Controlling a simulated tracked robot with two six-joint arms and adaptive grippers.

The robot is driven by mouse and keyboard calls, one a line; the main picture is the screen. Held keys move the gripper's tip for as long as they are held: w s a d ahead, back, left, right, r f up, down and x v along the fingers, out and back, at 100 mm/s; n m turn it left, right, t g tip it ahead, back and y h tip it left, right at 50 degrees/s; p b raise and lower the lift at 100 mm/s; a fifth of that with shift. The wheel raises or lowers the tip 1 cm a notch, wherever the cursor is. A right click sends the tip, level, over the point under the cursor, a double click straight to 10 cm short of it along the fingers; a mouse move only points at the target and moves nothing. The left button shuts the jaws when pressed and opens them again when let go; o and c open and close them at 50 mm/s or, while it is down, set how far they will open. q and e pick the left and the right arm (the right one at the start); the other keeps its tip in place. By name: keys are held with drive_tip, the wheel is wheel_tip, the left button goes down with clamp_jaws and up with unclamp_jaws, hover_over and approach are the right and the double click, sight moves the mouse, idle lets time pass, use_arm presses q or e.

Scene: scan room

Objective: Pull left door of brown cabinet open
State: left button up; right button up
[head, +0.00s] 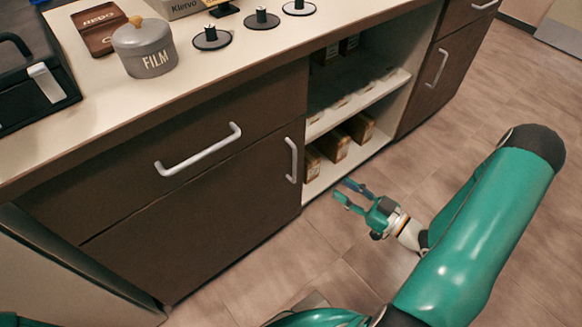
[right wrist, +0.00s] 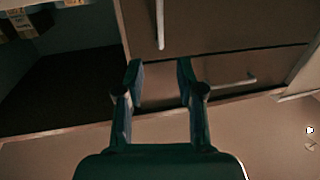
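The brown cabinet's left door (head: 215,215) is dark brown and looks shut, flush with the front. Its light vertical handle (head: 291,160) sits near the door's right edge. My right gripper (head: 347,191) is open and empty, in front of the cabinet, to the right of and a little below the handle, apart from it. In the right wrist view, the open fingers (right wrist: 160,75) point toward the cabinet front, with the door handle (right wrist: 160,24) above them in the picture. My left gripper is not in view.
A wide drawer with a horizontal handle (head: 198,150) is above the left door. Open shelves with brown boxes (head: 333,145) are right of it, then a right door (head: 436,75). The tiled floor (head: 400,175) is clear.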

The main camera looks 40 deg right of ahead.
drive_tip(key=b+x, duration=0.2)
drive_tip(key=x, duration=1.4)
drive_tip(key=shift+w, duration=0.25)
clamp_jaws()
